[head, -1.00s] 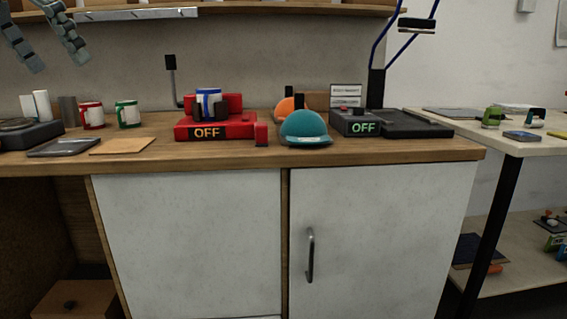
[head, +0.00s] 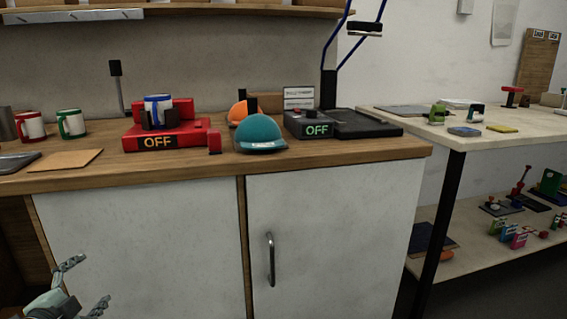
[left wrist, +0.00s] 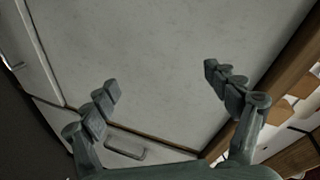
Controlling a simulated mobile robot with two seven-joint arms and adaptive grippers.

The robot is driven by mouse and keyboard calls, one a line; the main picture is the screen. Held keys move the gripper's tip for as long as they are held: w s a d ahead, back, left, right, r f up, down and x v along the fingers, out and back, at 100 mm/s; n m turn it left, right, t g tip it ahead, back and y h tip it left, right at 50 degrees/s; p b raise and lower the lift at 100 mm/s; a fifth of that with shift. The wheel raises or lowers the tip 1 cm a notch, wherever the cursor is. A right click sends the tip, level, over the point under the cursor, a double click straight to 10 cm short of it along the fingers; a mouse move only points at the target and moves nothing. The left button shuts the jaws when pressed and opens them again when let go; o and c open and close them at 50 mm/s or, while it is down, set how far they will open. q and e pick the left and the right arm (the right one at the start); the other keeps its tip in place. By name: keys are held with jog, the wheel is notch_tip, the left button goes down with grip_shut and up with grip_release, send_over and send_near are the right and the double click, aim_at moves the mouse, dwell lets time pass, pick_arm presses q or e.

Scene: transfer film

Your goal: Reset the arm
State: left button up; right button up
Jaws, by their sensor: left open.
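My left gripper (head: 88,284) is at the bottom left of the head view, below the counter top and in front of the left white cabinet door (head: 145,240). Its two fingers are spread apart with nothing between them. In the left wrist view the open fingers (left wrist: 160,90) face the white cabinet front (left wrist: 150,50), and a handle (left wrist: 125,148) shows low in that picture. My right gripper is not in view.
The wooden counter (head: 330,155) holds a red press (head: 190,136) reading OFF with a blue-and-white mug (head: 157,106), a teal cap (head: 260,132), an orange cap (head: 238,112) and a black device (head: 300,122) reading OFF. A pale table (head: 450,138) with a lower shelf stands right.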

pick_arm(q)
jog(key=s+d+f+n+g+y, duration=0.1)
jog(key=s+d+f+n+g, duration=0.1)
jog(key=s+f, duration=0.3)
jog(key=s+d+f+n+g+y, duration=0.1)
jog(key=s+d+f+n+g, duration=0.15)
jog(key=f, duration=0.45)
jog(key=s+d+f+n+g+h, duration=0.1)
jog(key=s+d+f+n+g, duration=0.1)
jog(key=s+d+f, duration=0.4)
jog(key=s+d+f+n+g+h, duration=0.1)
jog(key=s+d+f+n+g, duration=0.2)
jog(key=s+d, duration=0.6)
jog(key=s+f+g, duration=0.2)
jog(key=s+f, duration=0.1)
jog(key=shift+s+d+f+h+p, duration=0.35)
jog(key=shift+s+h+p, duration=0.05)
jog(key=shift+n+g, duration=0.25)
jog(key=shift+c, duration=0.5)
